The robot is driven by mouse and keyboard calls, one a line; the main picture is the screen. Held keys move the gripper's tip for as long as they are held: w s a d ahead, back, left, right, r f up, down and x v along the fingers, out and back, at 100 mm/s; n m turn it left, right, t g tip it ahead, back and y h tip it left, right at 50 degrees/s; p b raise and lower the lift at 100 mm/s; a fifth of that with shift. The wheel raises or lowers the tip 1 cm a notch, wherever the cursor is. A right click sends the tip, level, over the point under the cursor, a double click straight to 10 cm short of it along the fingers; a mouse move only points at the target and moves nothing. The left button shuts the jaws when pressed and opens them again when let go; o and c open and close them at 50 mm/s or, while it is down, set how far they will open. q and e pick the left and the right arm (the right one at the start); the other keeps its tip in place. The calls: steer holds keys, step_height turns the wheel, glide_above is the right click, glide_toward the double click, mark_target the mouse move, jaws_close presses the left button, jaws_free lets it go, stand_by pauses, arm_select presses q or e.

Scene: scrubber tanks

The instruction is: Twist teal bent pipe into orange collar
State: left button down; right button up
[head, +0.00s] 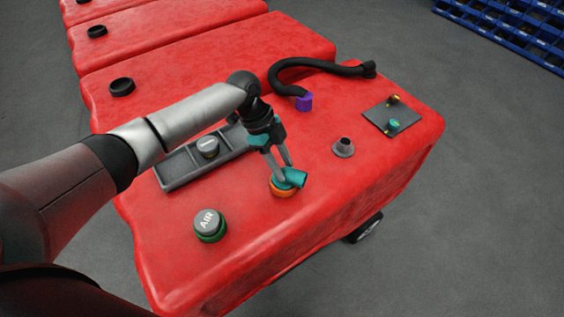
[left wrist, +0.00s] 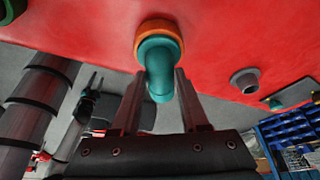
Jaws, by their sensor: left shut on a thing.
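The teal bent pipe (head: 292,178) stands at the orange collar (head: 281,191) on top of the red tank (head: 330,200). In the left wrist view the pipe (left wrist: 158,70) meets the orange collar (left wrist: 160,32), with its bent end toward my gripper. I cannot tell how deep it sits in the collar. My left gripper (head: 281,170) comes down from above with its fingers on both sides of the pipe, shut on it. The left wrist view also shows the two fingers (left wrist: 158,95) around the pipe.
A grey tray (head: 180,172) with a grey cap lies left of my gripper. An AIR cap (head: 209,222) on a green collar is at the front left. A grey port (head: 343,147), a black hose (head: 320,64) with a purple end, and a dark plate (head: 393,118) are to the right.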

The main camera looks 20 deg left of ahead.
arm_select(q)
steer(key=shift+r, duration=0.1)
jaws_free()
stand_by(0.5)
stand_by(0.4)
step_height(320, 180, up, 7)
steer(key=p, duration=0.7)
stand_by(0.8)
